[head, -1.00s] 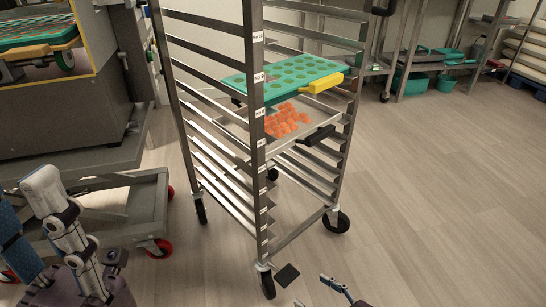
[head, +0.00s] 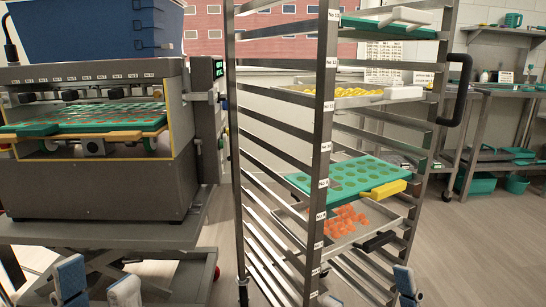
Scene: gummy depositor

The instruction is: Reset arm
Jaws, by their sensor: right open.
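My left gripper (head: 97,288) shows only in part at the bottom left edge, as blue and white pieces in front of the lower cart. My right gripper (head: 368,294) is at the bottom edge, in front of the rack's lower part. It is open and largely cut off by the frame. I see nothing held in it.
A metal tray rack (head: 323,150) stands in the centre. It holds a green mould tray (head: 340,176), a tray of orange pieces (head: 345,222) and a yellow-filled tray (head: 340,92). The depositor (head: 100,190) stands left. Floor at right (head: 475,255) is clear.

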